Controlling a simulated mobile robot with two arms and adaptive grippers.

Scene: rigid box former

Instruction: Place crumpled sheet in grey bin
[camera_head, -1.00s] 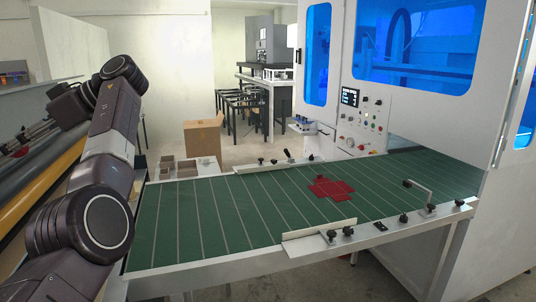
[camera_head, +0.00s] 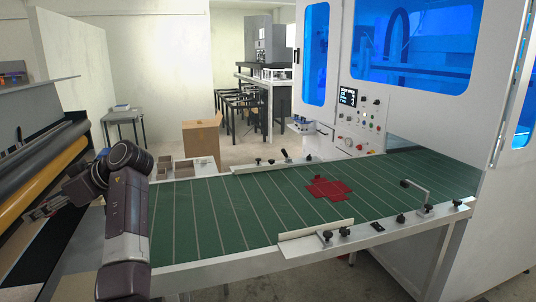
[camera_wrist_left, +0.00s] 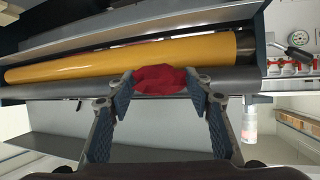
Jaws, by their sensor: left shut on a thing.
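My left gripper (camera_head: 42,208) is at the far left of the head view, reaching away from the conveyor toward a machine with rollers. In the left wrist view, the left gripper (camera_wrist_left: 160,97) is shut on a crumpled red sheet (camera_wrist_left: 160,79), which is pinched between the two fingertips. The head view does not show the crumpled sheet clearly. I cannot make out a grey bin in either view. My right gripper is not in view.
A machine with a yellow roller (camera_head: 38,178) stands at the left; the roller also fills the upper wrist view (camera_wrist_left: 120,60). A green conveyor (camera_head: 220,215) carries a flat red cross-shaped sheet (camera_head: 328,188). A cardboard box (camera_head: 202,138) stands on the floor behind.

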